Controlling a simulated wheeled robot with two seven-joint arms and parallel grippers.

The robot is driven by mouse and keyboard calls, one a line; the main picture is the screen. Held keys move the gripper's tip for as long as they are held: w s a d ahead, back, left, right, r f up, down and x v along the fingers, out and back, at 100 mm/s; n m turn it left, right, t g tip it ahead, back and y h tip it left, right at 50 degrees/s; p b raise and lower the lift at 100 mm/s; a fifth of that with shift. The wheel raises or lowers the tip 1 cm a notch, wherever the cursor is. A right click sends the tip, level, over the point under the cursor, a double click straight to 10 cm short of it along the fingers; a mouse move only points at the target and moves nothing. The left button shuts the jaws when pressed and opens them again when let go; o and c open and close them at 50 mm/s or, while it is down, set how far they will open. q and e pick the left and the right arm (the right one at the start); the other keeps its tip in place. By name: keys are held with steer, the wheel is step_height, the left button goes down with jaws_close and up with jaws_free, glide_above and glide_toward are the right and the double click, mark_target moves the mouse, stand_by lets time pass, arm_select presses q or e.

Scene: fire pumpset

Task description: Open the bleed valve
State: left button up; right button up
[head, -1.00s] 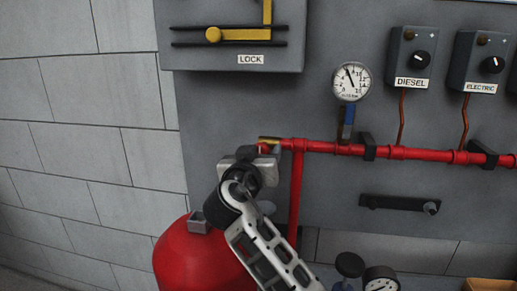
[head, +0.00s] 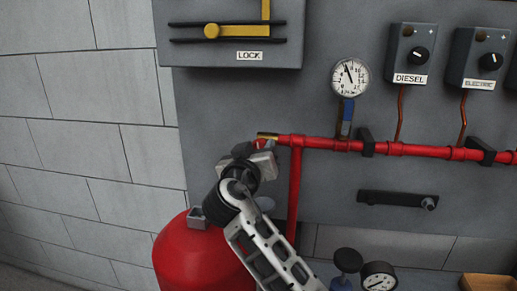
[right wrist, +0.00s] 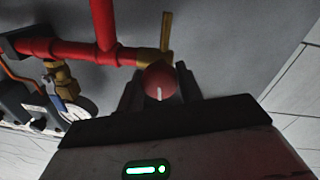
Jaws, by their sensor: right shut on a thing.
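The bleed valve sits at the left end of the red pipe, with a brass body (head: 268,137) in the head view. In the right wrist view its round red knob (right wrist: 158,80) shows between my fingers, below the brass fitting (right wrist: 150,56) and a thin brass tube. My right gripper (head: 256,150) is at this pipe end, shut on the red knob. Its fingers stand on both sides of the knob in the right wrist view (right wrist: 160,88). In the head view my gripper mostly hides the knob. My left gripper is not in view.
The red pipe (head: 420,153) runs right along the grey panel. A gauge (head: 350,77) with a blue-handled valve stands above it. A red tank (head: 195,255) is below my right arm. DIESEL (head: 410,55) and ELECTRIC (head: 478,60) switch boxes are at upper right, and the yellow LOCK bar (head: 235,31) is above.

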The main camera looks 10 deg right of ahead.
steer(key=n+p, duration=0.1)
steer(key=n, duration=0.3)
steer(key=shift+d+n, duration=0.1)
steer(key=shift+n, duration=0.2)
steer(key=shift+n+t+p, duration=0.3)
steer(key=shift+n+p, duration=0.25)
steer(key=shift+n, duration=0.45)
steer(key=n+p, duration=0.2)
steer(key=n, duration=0.2)
steer(key=shift+n, duration=0.4)
steer(key=n+p, duration=0.1)
steer(key=n, duration=0.2)
steer(key=shift+n+t+y, duration=0.3)
steer(key=shift+n+y, duration=0.1)
steer(key=n, duration=0.3)
steer(key=shift+n, duration=0.4)
steer(key=n, duration=0.4)
steer(key=shift+y, duration=0.3)
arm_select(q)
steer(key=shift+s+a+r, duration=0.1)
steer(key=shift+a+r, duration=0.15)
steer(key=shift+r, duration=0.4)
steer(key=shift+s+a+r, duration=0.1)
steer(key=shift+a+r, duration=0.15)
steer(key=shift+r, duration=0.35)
arm_select(e)
steer(key=n, duration=0.6)
steer(key=shift+n+y, duration=0.4)
